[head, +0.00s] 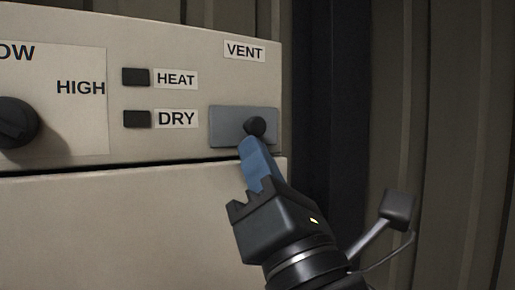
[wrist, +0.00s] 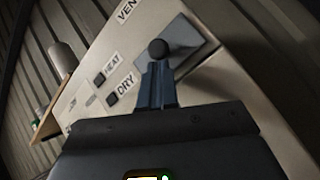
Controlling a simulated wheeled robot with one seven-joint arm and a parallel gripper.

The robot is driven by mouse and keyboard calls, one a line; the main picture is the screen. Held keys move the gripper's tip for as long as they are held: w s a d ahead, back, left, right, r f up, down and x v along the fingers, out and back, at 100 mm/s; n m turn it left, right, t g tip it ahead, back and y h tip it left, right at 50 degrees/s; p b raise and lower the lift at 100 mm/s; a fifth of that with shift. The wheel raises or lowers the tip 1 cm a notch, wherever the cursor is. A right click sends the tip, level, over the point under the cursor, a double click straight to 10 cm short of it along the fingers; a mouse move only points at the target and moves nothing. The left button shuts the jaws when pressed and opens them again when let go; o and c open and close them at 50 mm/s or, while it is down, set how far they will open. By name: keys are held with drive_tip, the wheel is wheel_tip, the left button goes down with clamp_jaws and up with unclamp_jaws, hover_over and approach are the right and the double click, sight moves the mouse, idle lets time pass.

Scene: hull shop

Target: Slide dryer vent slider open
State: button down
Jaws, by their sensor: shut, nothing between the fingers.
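The dryer panel (head: 205,60) is beige and fills the left of the head view. The vent slider is a round black knob (head: 255,126) on a grey plate (head: 226,124) below the VENT label (head: 244,51). The knob is right of the plate's middle. My gripper (head: 247,145) has blue fingers, shut and empty, with their tips just below the knob. In the wrist view the knob (wrist: 158,48) appears right beyond the closed fingertips (wrist: 156,68). I cannot tell whether they touch it.
HEAT (head: 136,77) and DRY (head: 137,119) buttons sit left of the plate. A dark rotary dial (head: 14,122) is at the far left. A corrugated wall (head: 440,120) stands at the right. A shelf with a pale bottle (wrist: 62,56) shows in the wrist view.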

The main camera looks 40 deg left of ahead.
sight(258, 105)
drive_tip(key=shift+r, duration=0.1)
wheel_tip(258, 105, up, 6)
drive_tip(key=shift+r+p, duration=0.1)
drive_tip(key=shift+p, duration=0.5)
